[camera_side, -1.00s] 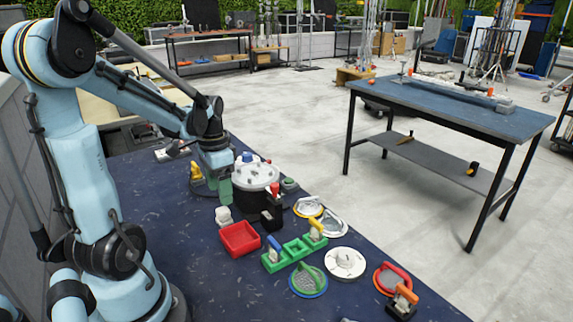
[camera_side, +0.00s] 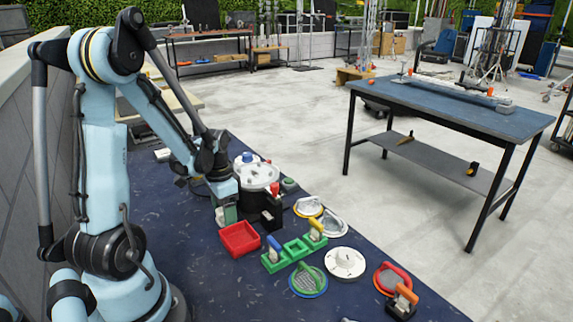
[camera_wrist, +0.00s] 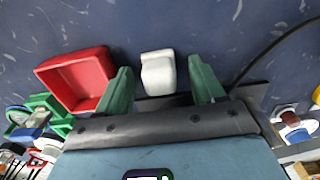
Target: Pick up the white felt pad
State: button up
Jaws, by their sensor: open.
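The white felt pad (camera_wrist: 158,72) is a small white block with a rounded near part. In the wrist view it lies on the dark blue table top between the two green fingers of my gripper (camera_wrist: 160,78), with a gap on each side. My gripper is open and holds nothing. I cannot tell the exact height of the fingertips over the table.
A red tray (camera_side: 240,252) stands close to the pad, on its left in the wrist view. A black block (camera_side: 270,217) and a lidded pot (camera_side: 256,178) are right of my gripper. A green holder (camera_side: 293,253) and several round tools lie further right.

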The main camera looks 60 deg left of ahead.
jog(key=c, duration=1.1)
jog(key=shift+r, duration=0.1)
jog(key=shift+r, duration=0.8)
notch_tip(320, 180, up, 3)
jog(key=shift+d+f, duration=0.15)
jog(key=d+r, duration=0.2)
jog(key=d, duration=0.1)
jog(key=w+d+r, duration=0.1)
jog(key=d+r, duration=0.1)
jog(key=d, duration=0.2)
jog(key=d+r, duration=0.2)
jog(key=d, duration=0.2)
jog(key=shift+w+d+r, duration=0.15)
jog(key=shift+w+r, duration=0.15)
jog(key=shift+w, duration=0.05)
